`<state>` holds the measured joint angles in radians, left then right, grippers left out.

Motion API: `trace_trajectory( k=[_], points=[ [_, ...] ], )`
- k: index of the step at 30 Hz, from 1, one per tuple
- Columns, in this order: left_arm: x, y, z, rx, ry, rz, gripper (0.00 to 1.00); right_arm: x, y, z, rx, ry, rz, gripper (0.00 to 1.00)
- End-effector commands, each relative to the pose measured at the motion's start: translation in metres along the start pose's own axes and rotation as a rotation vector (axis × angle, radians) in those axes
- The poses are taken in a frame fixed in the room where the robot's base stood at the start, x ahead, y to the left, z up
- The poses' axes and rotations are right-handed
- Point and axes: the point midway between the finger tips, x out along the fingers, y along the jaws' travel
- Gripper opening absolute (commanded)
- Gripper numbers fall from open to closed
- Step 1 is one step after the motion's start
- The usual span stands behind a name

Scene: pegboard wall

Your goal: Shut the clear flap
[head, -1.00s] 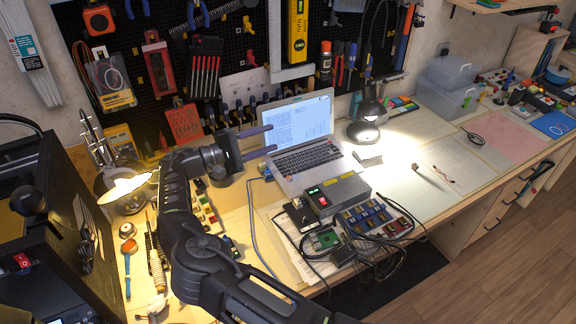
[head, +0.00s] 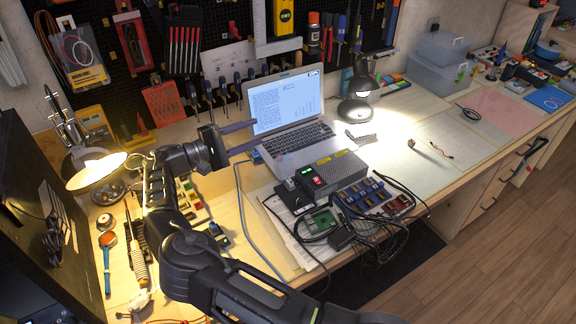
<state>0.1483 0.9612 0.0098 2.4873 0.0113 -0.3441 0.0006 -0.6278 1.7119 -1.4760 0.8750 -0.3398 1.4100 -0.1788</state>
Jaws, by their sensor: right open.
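I cannot pick out a clear flap with certainty. A dark cabinet (head: 25,185) stands at the left edge of the head view, and a coil of cable shows against its side. I cannot tell if a clear panel is on it. My right gripper (head: 257,134) is open and empty, with its two fingers apart and pointing right. It appears in front of the left edge of the open laptop (head: 290,150); I cannot tell the gap. My left gripper is out of view.
A grey power box (head: 328,172), boards and loose cables crowd the middle. Clear bins (head: 440,65) stand at the back right.

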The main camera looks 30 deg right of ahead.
Motion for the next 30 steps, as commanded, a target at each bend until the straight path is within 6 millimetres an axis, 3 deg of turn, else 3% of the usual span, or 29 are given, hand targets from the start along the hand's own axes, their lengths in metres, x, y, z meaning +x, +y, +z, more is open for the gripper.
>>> trace_trajectory(
  k=[1,6,12,30],
  points=[
    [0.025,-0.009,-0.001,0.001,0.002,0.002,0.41,0.0,-0.025,-0.011,-0.001,0.0,0.0,0.41],
    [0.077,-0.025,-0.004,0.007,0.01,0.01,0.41,0.0,-0.077,-0.035,0.0,0.0,0.0,0.41],
    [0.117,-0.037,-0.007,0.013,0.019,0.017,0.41,0.0,-0.117,-0.052,0.0,0.0,0.0,0.41],
    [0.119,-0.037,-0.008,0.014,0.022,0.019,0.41,0.002,-0.12,-0.054,-0.001,-0.002,-0.001,0.41]
  ],
)
